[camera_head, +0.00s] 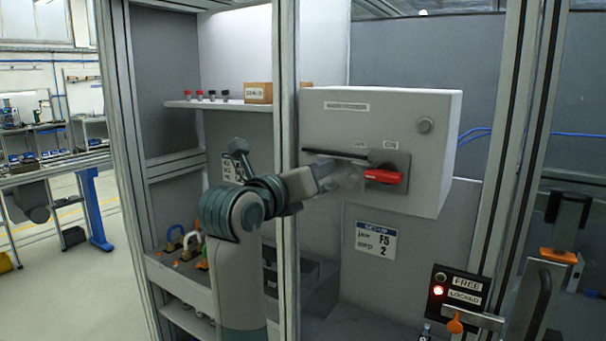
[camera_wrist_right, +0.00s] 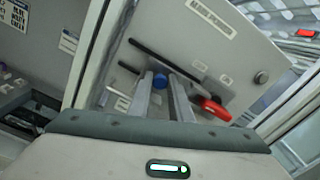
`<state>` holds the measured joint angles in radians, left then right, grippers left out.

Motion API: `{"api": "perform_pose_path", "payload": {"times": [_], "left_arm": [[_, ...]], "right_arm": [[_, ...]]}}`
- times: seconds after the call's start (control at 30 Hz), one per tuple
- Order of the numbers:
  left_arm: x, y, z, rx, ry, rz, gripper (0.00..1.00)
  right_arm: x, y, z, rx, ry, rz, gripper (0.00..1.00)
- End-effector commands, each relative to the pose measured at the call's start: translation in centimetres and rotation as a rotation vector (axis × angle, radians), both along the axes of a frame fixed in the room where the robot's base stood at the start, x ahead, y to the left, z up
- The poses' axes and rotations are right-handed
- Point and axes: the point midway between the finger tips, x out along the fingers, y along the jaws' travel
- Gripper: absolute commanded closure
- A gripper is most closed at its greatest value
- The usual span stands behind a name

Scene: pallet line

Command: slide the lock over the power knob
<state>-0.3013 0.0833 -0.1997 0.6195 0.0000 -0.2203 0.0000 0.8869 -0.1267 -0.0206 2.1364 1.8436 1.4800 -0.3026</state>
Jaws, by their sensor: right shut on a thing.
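The red power knob (camera_head: 384,176) sits on a grey plate on the front of a light-grey cabinet (camera_head: 440,150), its handle roughly level. My right gripper (camera_head: 335,174) is at the cabinet front, just left of the knob. In the right wrist view, a small blue grip (camera_wrist_right: 160,82), seemingly the lock's handle, is between the fingertips (camera_wrist_right: 162,80), below a long dark rail (camera_wrist_right: 165,63). The red knob (camera_wrist_right: 215,108) is right of the fingers there, apart from them. The fingers hide much of the lock's body. My left gripper is out of view.
An upright frame post (camera_head: 286,100) stands close left of the cabinet, by my arm. A shelf (camera_head: 225,104) holds bottles and a carton. Below right, a panel marked FREE and LOCKED has a red lamp (camera_head: 437,291) lit beside LOCKED. A sign (camera_head: 376,242) hangs under the cabinet.

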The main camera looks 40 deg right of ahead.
Motion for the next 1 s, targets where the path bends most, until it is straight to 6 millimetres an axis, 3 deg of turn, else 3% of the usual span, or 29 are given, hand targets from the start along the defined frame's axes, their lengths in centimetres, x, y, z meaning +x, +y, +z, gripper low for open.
{"api": "perform_pose_path", "payload": {"times": [0.23, 0.57, 0.6, 1.0], "left_arm": [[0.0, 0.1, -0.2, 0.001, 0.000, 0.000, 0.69], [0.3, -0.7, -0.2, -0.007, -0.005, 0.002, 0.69], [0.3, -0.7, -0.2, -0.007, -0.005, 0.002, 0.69], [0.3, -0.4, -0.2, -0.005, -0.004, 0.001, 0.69]], "right_arm": [[-1.8, -0.6, 0.0, -0.001, -0.003, 0.001, 1.00], [-2.0, -0.8, 0.0, 0.001, -0.001, -0.002, 1.00], [-2.0, -0.8, 0.0, 0.001, -0.001, -0.002, 0.75], [-1.9, -0.7, 0.0, -0.001, -0.001, -0.001, 0.75]]}}
